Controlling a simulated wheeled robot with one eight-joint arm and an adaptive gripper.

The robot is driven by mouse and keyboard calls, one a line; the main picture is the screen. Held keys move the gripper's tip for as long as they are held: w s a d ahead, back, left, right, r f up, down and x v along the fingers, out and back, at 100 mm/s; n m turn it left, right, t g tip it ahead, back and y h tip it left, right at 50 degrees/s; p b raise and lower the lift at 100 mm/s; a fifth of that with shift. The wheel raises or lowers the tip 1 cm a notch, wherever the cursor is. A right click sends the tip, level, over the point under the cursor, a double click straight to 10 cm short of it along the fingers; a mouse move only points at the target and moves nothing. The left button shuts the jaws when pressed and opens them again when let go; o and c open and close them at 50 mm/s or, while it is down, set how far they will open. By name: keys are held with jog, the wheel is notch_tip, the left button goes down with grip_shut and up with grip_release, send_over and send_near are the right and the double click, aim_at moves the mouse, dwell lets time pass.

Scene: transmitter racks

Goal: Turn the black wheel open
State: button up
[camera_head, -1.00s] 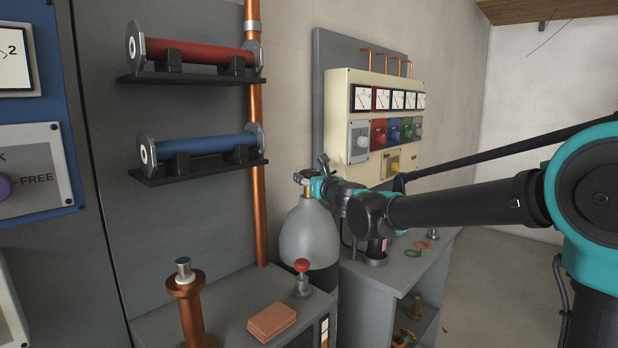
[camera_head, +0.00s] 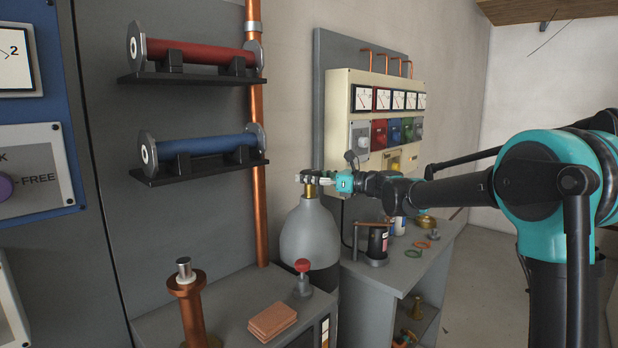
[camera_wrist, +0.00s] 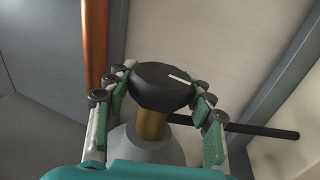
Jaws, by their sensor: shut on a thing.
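The black wheel (camera_wrist: 162,86) with a white mark sits on the brass valve neck (camera_wrist: 152,126) of a grey gas cylinder (camera_head: 310,236). In the wrist view the wheel lies between the two fingers of my gripper (camera_wrist: 160,92), which are shut on it from both sides. The white mark points toward the upper left from the wheel's right part. In the head view my gripper (camera_head: 312,178) reaches the cylinder top from the right, and its fingers mostly hide the wheel. The brass neck (camera_head: 311,190) shows just below the fingers.
A copper pipe (camera_head: 258,170) runs upright left of the cylinder. A cream meter panel (camera_head: 375,125) stands behind my gripper. A red-topped knob (camera_head: 302,266) and copper plates (camera_head: 272,320) are on the front bench. A dark rod (camera_wrist: 255,130) passes beside the neck.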

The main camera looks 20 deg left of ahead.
jog(key=shift+n+g, duration=0.9)
jog(key=shift+g, duration=0.4)
jog(key=shift+f+g, duration=0.1)
jog(key=shift+g, duration=0.2)
jog(key=o, duration=1.2)
jog(key=shift+d, duration=0.1)
jog(key=d, duration=0.8)
jog(key=w+d, duration=0.1)
jog(key=d, duration=0.3)
